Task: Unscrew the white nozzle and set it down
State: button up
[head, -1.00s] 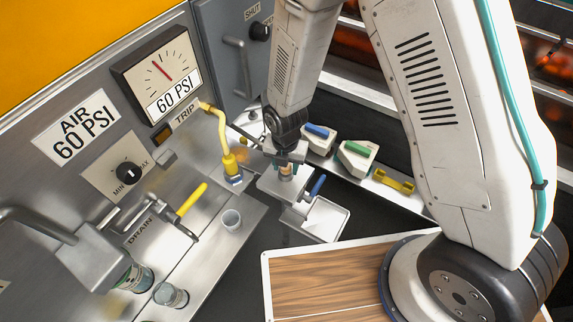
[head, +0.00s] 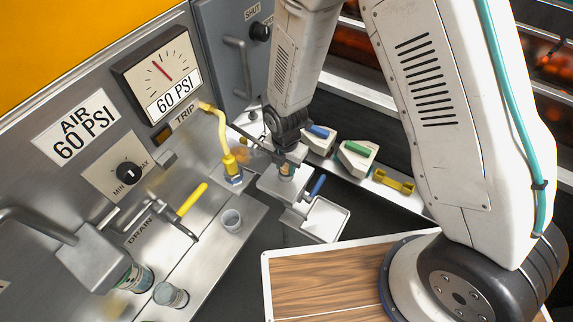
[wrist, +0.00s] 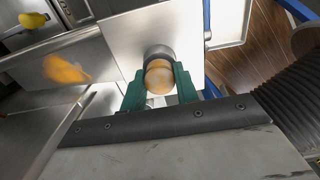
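My gripper (wrist: 159,85) has green fingers, one on each side of a rounded tan, brass-looking piece (wrist: 158,77). No clear gap shows between the fingers and this piece. The piece stands in a grey round collar (wrist: 157,52) on a metal block (wrist: 145,30). In the head view my gripper (head: 288,160) is over the small metal block (head: 268,184), and the tan piece (head: 285,171) shows just under it. No plainly white nozzle shows. I cannot tell whether the tan piece is the nozzle, as the fingers and arm hide part of it.
A yellow bent pipe (head: 222,130) stands close left of my gripper. Blue-topped (head: 318,138) and green-topped (head: 357,157) blocks sit behind right. A wooden board (head: 320,285) has bare room.

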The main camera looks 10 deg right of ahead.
jog(key=shift+n, duration=0.9)
jog(key=shift+s+n, duration=0.1)
jog(key=shift+n, duration=0.7)
jog(key=shift+n, duration=0.9)
jog(key=shift+n, duration=0.8)
